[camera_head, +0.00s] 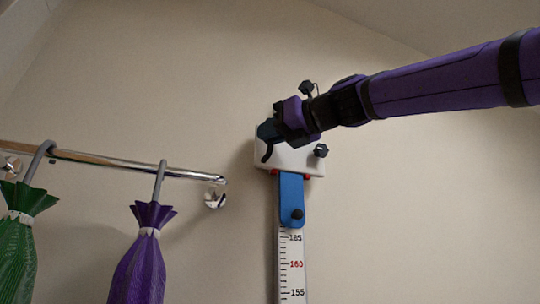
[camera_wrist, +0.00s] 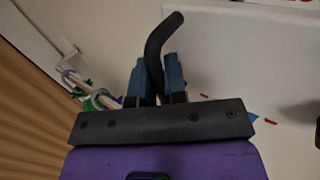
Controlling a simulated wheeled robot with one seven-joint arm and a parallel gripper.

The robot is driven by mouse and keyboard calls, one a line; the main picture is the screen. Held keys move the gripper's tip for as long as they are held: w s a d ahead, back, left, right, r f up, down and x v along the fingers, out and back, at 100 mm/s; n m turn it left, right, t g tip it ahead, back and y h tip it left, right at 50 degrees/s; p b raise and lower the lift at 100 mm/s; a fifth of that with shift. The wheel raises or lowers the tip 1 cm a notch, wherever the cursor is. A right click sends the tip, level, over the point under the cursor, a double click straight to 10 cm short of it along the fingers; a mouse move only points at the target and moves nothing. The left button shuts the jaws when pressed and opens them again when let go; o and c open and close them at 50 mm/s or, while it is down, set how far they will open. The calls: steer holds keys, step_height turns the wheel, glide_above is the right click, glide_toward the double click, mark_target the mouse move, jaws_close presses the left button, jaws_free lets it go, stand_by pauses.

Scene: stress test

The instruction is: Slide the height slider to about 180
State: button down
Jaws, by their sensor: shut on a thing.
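A white block (camera_head: 300,160) with dark knobs sits directly above the blue piece. My gripper (camera_head: 267,132) is in front of the block's upper left. In the wrist view, the blue fingers of my gripper (camera_wrist: 156,70) are shut on a black curved handle (camera_wrist: 164,33), which also shows below the fingers in the head view (camera_head: 266,153). My gripper hides part of the block.
A chrome rail (camera_head: 120,162) is fixed to the wall at the left. A green umbrella (camera_head: 20,245) and a purple umbrella (camera_head: 140,260) hang from it by grey hooks. The wall around the scale is bare. The sloping ceiling edge is at the upper right.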

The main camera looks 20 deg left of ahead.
steer(key=shift+r, duration=1.2)
steer(key=c, duration=1.2)
jaws_free()
steer(key=shift+d, duration=0.1)
steer(key=v, duration=1)
steer(key=shift+s+d, duration=0.2)
steer(key=shift+d, duration=0.1)
